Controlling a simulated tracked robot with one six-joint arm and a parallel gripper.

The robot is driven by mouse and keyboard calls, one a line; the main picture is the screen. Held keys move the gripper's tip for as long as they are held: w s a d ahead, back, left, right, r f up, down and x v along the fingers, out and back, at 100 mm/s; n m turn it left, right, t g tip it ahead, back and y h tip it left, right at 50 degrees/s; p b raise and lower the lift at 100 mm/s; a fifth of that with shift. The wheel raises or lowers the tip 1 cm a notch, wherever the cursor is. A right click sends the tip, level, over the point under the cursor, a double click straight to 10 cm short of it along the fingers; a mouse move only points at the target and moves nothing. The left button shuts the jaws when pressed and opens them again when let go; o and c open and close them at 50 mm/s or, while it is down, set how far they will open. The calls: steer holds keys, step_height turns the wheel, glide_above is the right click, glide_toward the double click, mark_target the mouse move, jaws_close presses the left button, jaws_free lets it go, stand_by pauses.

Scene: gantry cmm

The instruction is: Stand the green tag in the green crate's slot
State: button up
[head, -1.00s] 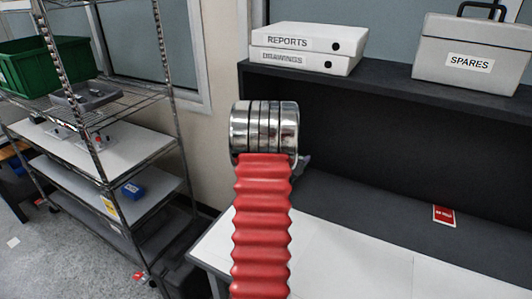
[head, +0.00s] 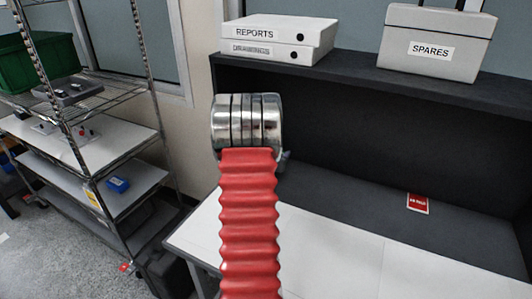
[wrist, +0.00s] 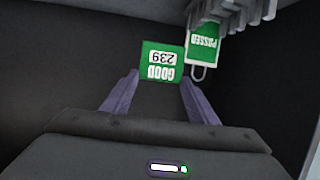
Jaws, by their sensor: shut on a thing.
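In the wrist view my gripper (wrist: 160,77) is shut on the green tag (wrist: 177,52), which is marked GOOD 239 and appears upside down between the two fingertips. Just right of it is a second green piece (wrist: 203,41) marked PASSED, with a pale loop; I cannot tell whether it belongs to a crate. The held tag's edge lies close to this piece in the picture; contact cannot be told. In the head view a green crate (head: 38,62) stands on the wire rack at the left, partly cut off; no slot shows. My gripper is hidden in the head view.
A grey finned part (wrist: 232,12) sits at the top right of the wrist view. The head view shows a white bench (head: 310,240), a dark ledge with REPORTS and DRAWINGS boxes (head: 280,31), a SPARES case (head: 436,42) and a red card (head: 417,204).

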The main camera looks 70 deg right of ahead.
steer(key=w+a+f+n+t+y, duration=0.15)
steer(key=w+a+n+t, duration=0.35)
steer(key=w+a, duration=1.05)
steer(key=w+a+f+n+t+y, duration=0.1)
steer(key=w+a+n+t+y, duration=0.3)
steer(key=w+a, duration=1.2)
steer(key=w+a+n+t+y, duration=0.1)
steer(key=w+a+n+y, duration=0.1)
steer(key=a, duration=1.1)
steer(key=w+a+n+t+y, duration=0.2)
steer(key=w+a+n+y, duration=0.1)
steer(key=a, duration=1.1)
steer(key=w+a+n+t+y, duration=0.1)
steer(key=w+a+n+y, duration=0.2)
steer(key=a, duration=1)
steer(key=w, duration=0.2)
steer(key=shift+w+a+f+n+t, duration=0.2)
steer(key=shift+w+n+t, duration=0.1)
steer(key=shift+n+t, duration=0.1)
steer(key=shift+d+y, duration=0.1)
steer(key=shift+y, duration=0.15)
steer(key=shift+d, duration=0.25)
